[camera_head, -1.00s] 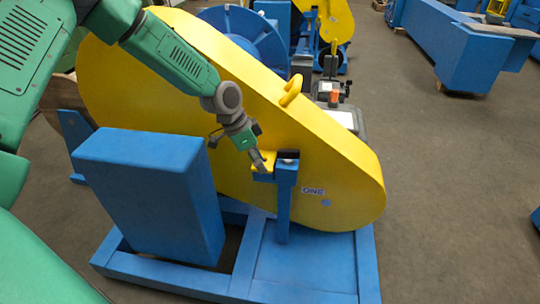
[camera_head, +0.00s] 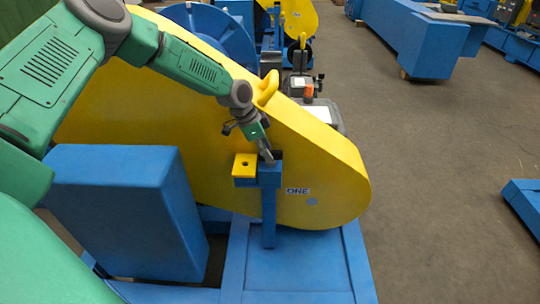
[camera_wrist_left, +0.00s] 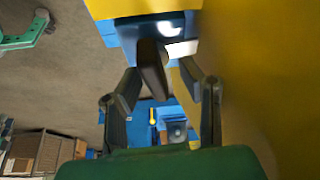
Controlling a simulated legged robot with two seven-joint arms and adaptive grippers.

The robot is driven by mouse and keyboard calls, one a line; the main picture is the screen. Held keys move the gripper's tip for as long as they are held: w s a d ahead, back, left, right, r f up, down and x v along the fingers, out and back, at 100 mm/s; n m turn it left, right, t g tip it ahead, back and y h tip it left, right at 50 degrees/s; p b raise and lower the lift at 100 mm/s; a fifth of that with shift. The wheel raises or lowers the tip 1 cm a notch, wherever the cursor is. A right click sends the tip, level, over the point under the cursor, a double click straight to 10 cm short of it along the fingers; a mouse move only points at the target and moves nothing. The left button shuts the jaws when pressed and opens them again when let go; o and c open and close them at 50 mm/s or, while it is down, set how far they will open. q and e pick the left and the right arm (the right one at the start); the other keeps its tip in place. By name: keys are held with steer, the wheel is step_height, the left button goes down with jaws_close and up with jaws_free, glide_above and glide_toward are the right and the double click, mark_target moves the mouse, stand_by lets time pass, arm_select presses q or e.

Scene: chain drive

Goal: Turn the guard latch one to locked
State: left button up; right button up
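The yellow guard (camera_head: 205,150) carries a label reading ONE (camera_head: 297,191). A blue post (camera_head: 268,215) stands in front of it, with a yellow tab (camera_head: 244,168) with a small hole beside its top on the left. My left gripper (camera_head: 267,154) is at the post top, just right of the tab. In the left wrist view, a dark bar (camera_wrist_left: 152,68), apparently the latch handle, lies between the spread fingers of my left gripper (camera_wrist_left: 163,75), nearer the left finger. I cannot tell whether a finger touches it. My right gripper is out of view.
A large blue box (camera_head: 125,215) stands left of the post on a blue base frame (camera_head: 300,270). A yellow loop handle (camera_head: 267,88) rises from the guard's upper edge. Open floor (camera_head: 440,170) lies to the right.

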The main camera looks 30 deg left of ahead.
arm_select(q)
steer(key=shift+w+a+f, duration=0.1)
steer(key=shift+f, duration=0.35)
steer(key=shift+w+d+r, duration=0.1)
steer(key=shift+w+d, duration=0.05)
steer(key=shift+d, duration=0.4)
steer(key=shift+w+d+r, duration=0.1)
steer(key=shift+d, duration=0.45)
steer(key=shift+s+d, duration=0.1)
jaws_close()
steer(key=shift+s+a+f, duration=0.15)
steer(key=shift+a+f, duration=0.1)
steer(key=shift+a, duration=0.5)
steer(key=shift+d, duration=0.15)
